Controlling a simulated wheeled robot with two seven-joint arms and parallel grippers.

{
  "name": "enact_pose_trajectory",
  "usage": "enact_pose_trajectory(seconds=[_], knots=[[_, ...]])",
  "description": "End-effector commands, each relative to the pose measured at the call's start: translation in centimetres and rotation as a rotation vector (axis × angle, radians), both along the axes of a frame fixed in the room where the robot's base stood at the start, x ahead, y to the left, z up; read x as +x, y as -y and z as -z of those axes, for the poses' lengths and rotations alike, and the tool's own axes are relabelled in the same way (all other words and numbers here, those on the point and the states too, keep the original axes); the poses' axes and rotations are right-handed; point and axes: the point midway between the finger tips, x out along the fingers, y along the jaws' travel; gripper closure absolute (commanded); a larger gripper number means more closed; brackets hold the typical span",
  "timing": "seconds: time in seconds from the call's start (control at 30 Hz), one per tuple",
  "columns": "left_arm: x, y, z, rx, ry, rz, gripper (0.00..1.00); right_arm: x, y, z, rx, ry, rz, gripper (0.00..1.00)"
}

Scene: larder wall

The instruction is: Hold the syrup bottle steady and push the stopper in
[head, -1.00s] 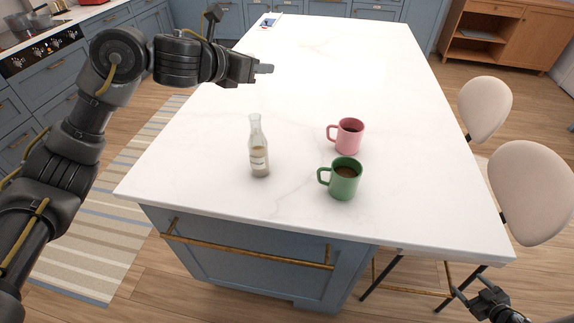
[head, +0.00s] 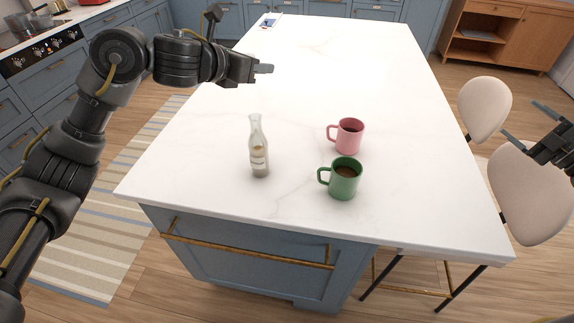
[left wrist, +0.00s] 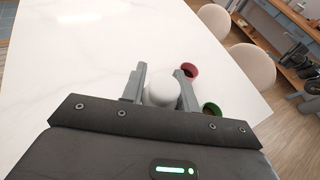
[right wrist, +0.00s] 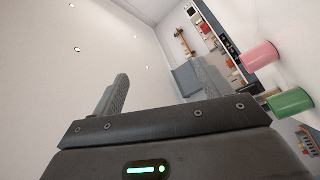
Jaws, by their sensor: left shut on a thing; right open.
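The syrup bottle (head: 258,155) is clear glass with a pale label and stands upright on the white island top, its neck open. My left gripper (head: 264,68) is above the island, behind the bottle and apart from it. In the left wrist view, my left gripper (left wrist: 162,88) is shut on a white, round-topped thing, which looks like the stopper (left wrist: 163,92). My right gripper (head: 528,124) is open and empty at the right, beyond the island's edge, over the stools. It also shows open in the right wrist view (right wrist: 160,85). The bottle is not visible in either wrist view.
A pink mug (head: 349,137) and a green mug (head: 345,180) with dark drink stand right of the bottle. The white island top (head: 330,75) is clear behind them. Two pale stools (head: 484,108) stand along its right side.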

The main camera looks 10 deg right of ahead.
Motion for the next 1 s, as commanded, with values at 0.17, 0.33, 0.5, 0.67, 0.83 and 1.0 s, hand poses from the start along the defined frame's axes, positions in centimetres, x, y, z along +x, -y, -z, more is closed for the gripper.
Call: enact_pose_trajectory(seconds=[0.17,0.33,0.5,0.67,0.83,1.0], knots=[[0.0,0.0,0.0,0.0,0.0,0.0,0.91,4.8,-6.8,1.3,0.245,0.036,-0.011,0.23],[0.0,0.0,0.0,0.0,0.0,0.0,0.91,9.1,-14.9,3.3,0.512,-0.004,-0.043,0.23],[0.0,0.0,0.0,0.0,0.0,0.0,0.91,12.5,-25.2,3.1,0.759,-0.074,-0.114,0.23],[0.0,0.0,0.0,0.0,0.0,0.0,0.91,14.0,-34.8,0.7,0.936,-0.145,-0.207,0.23],[0.0,0.0,0.0,0.0,0.0,0.0,0.91,13.4,-44.7,-3.5,1.067,-0.224,-0.325,0.23],[0.0,0.0,0.0,0.0,0.0,0.0,0.91,10.1,-54.1,-2.4,1.073,-0.367,-0.387,0.23]])
